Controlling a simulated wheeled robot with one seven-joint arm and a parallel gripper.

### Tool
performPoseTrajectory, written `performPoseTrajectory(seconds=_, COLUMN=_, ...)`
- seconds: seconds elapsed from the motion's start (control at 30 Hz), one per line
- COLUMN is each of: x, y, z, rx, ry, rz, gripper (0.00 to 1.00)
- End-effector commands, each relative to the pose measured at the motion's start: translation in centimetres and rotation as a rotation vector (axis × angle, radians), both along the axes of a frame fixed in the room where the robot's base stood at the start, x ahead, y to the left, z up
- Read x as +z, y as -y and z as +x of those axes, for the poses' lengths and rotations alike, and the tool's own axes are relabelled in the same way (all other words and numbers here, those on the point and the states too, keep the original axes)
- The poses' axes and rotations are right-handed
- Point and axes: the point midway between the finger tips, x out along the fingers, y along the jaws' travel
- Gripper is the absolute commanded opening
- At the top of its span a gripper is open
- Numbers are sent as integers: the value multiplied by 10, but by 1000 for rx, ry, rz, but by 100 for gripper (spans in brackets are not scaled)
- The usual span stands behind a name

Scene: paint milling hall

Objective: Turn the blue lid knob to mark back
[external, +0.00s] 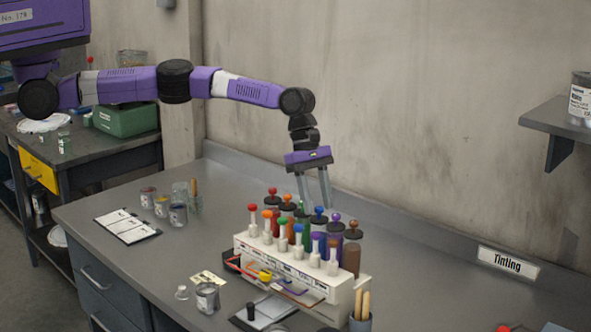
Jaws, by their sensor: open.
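A tinting rack (345,297) stands on the grey bench with a back row of colour canisters and a front row of white pumps with coloured balls. The blue lid knob (319,211) tops a dark-lidded canister in the back row, between the green and purple ones. A blue ball (299,239) also tops a front pump. My gripper (321,204) points down with its two pale fingers apart, at or just behind the blue lid knob. I cannot tell whether it touches the knob or how far behind it is. Any marks around the lid are too small to read.
Neighbouring knobs, such as the purple one (337,216), stand close by. The wall is close behind.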

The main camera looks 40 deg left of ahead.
Motion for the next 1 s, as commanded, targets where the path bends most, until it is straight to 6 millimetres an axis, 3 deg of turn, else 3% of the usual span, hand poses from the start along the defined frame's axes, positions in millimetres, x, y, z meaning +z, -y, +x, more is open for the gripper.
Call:
performPoseTrajectory(seconds=0.3, x=-3, y=1, z=0, rx=0, ry=1, rz=0, gripper=42)
performPoseTrajectory(seconds=0.5, x=-3, y=1, z=0, rx=1, ry=1, rz=0, gripper=3)
performPoseTrajectory(seconds=0.53, x=-3, y=1, z=0, rx=1, ry=1, rz=0, gripper=0)
performPoseTrajectory(seconds=1.0, x=-2, y=1, z=-1, rx=71, ry=1, rz=0, gripper=0)
